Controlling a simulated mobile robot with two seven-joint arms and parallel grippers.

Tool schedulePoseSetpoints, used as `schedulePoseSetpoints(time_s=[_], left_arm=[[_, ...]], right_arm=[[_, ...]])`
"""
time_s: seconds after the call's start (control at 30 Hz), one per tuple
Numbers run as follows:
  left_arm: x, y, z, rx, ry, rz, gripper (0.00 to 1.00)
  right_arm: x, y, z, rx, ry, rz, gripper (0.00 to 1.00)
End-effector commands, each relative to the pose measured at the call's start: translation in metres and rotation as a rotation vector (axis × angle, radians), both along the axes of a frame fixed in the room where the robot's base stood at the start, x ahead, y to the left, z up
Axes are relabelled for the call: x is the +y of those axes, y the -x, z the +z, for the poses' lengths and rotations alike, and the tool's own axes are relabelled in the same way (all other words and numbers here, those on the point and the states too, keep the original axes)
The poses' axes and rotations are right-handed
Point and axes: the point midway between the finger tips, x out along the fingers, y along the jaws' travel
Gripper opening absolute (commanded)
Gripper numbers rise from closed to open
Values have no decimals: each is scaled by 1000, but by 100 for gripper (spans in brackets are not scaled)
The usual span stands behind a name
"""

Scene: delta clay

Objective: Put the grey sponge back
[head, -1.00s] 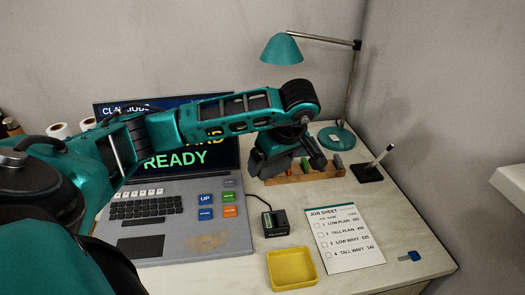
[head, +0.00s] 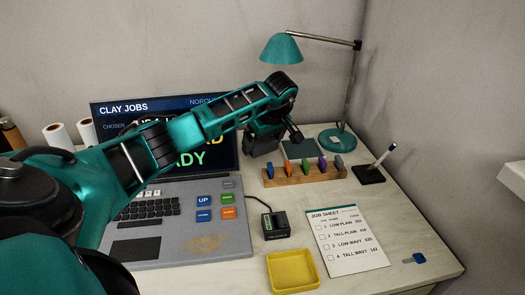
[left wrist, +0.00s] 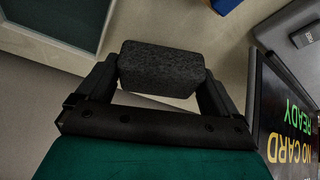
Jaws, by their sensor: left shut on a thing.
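The grey sponge (left wrist: 160,68) is a dark, speckled block between the fingers of my left gripper (left wrist: 158,82) in the left wrist view. My left gripper (head: 272,138) is shut on it. In the head view the gripper is beside the screen, behind the wooden rack, and I cannot make out the sponge there. A shallow grey-green tray (head: 298,149) lies to the right of the gripper on the desk. What looks like the same tray shows at the upper left in the left wrist view (left wrist: 58,28), apart from the sponge. My right gripper is not in view.
A wooden rack (head: 304,175) with several coloured pieces stands in front of the tray. A teal lamp (head: 337,140) and a pen stand (head: 368,174) are to the right. The screen (head: 222,140) is close to my left arm. A yellow tray (head: 292,270) is at the front.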

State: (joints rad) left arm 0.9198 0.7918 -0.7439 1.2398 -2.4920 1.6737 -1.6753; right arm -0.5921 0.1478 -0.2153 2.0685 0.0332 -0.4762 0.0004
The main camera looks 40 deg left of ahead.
Motion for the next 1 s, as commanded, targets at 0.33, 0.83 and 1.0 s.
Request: schedulePoseSetpoints(time_s=[0.33,0.83,1.0], left_arm=[[3,-2,-30,0,0,-1,70],[3,-2,-32,0,0,0,100],[1,-2,-21,-1,-1,0,100]], right_arm=[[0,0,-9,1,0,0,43],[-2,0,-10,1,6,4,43],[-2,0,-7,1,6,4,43]])
